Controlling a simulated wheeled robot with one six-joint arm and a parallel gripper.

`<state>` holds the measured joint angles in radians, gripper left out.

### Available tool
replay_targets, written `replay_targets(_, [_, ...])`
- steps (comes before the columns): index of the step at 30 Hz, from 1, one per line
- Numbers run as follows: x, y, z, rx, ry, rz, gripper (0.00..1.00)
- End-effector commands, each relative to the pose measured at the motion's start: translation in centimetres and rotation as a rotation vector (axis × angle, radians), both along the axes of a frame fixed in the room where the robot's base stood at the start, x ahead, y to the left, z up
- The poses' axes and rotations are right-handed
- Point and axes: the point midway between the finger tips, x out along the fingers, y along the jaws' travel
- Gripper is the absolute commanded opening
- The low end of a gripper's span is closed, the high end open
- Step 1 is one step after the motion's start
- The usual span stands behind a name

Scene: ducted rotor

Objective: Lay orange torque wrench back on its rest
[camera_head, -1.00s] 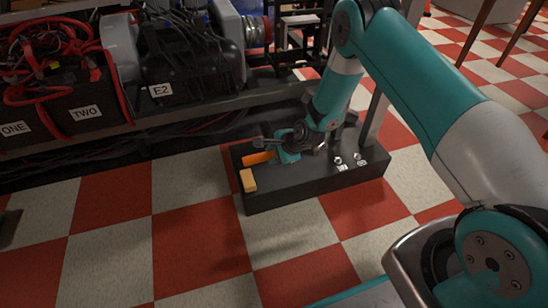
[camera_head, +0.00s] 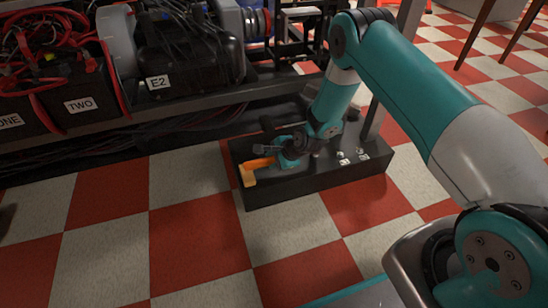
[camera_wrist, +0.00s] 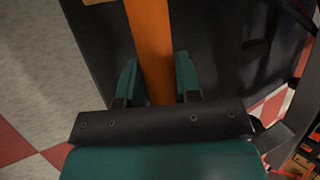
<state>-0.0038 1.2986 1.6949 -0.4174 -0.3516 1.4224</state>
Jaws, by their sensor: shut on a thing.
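The orange torque wrench (camera_head: 262,162) is between the teal fingers of my gripper (camera_head: 289,162), over the left part of a long black box (camera_head: 310,185). In the wrist view the orange bar (camera_wrist: 150,40) runs up between the two fingers (camera_wrist: 157,80), which are shut on it. A yellow-tan block (camera_head: 248,177) sits at the left end of the box top, and the wrench's orange end meets or overlaps it in the head view. I cannot tell whether the wrench touches it. The wrench's other end is hidden by my gripper.
Small metal fittings (camera_head: 345,157) stand on the right part of the box. A metal frame with a dark motor labelled E2 (camera_head: 185,65) and black units with red cables (camera_head: 75,90) is behind. The checkered floor in front is clear.

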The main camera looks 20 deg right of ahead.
Motion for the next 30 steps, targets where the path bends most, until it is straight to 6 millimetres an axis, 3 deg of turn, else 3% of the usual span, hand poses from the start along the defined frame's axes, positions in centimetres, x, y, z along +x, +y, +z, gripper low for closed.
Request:
replay_targets(29, [0.05,0.01,-1.02,0.000,-0.001,0.000,0.03])
replay_targets(30, [0.05,0.01,-1.02,0.000,-0.001,0.000,0.36])
